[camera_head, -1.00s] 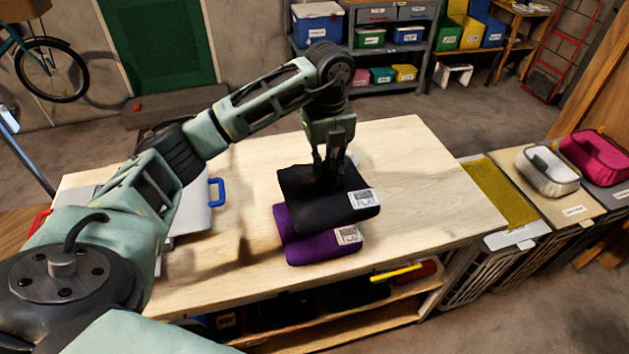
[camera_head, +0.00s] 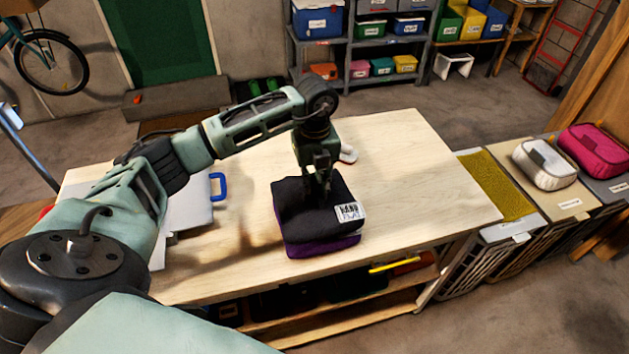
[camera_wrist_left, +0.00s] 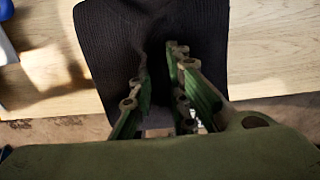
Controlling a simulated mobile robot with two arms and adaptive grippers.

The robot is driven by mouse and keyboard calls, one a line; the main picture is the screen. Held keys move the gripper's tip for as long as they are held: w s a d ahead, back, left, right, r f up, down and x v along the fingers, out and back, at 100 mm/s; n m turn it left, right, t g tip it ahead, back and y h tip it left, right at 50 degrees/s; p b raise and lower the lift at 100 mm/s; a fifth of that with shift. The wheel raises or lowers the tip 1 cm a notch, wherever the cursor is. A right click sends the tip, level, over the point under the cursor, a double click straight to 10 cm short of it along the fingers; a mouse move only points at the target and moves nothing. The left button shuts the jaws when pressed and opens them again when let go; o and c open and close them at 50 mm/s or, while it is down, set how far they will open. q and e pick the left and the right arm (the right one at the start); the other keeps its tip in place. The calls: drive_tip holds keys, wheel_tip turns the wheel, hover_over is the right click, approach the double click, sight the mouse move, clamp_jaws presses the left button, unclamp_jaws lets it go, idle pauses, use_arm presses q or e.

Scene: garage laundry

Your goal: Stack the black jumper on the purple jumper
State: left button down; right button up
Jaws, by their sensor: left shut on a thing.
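The folded black jumper (camera_head: 295,221) with a white label lies over the folded purple jumper (camera_head: 322,247) on the wooden table. Only the purple jumper's front and left edges show beneath it. My left gripper (camera_head: 320,196) points down at the top of the black jumper and is shut on its cloth. In the left wrist view the black ribbed cloth (camera_wrist_left: 115,50) runs up to the fingers (camera_wrist_left: 160,70), and the purple jumper cannot be made out there. My right gripper is not in any view.
The table top (camera_head: 410,180) is clear to the right. A small white object (camera_head: 348,154) lies behind the gripper. A pale case with a blue handle (camera_head: 218,187) is at the left. A grey bag (camera_head: 544,164) and a pink bag (camera_head: 595,152) stand on hampers at the right.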

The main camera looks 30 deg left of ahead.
sight(315, 184)
use_arm(q)
drive_tip(key=shift+f, duration=0.4)
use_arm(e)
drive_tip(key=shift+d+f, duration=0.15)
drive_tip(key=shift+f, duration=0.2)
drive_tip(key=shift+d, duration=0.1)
use_arm(q)
drive_tip(key=c, duration=1.7)
unclamp_jaws()
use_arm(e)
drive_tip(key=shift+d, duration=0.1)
use_arm(q)
drive_tip(key=shift+r, duration=0.1)
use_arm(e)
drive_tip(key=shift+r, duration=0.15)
use_arm(q)
drive_tip(key=shift+r, duration=0.35)
drive_tip(key=shift+r+b, duration=1.45)
drive_tip(key=shift+r, duration=4.75)
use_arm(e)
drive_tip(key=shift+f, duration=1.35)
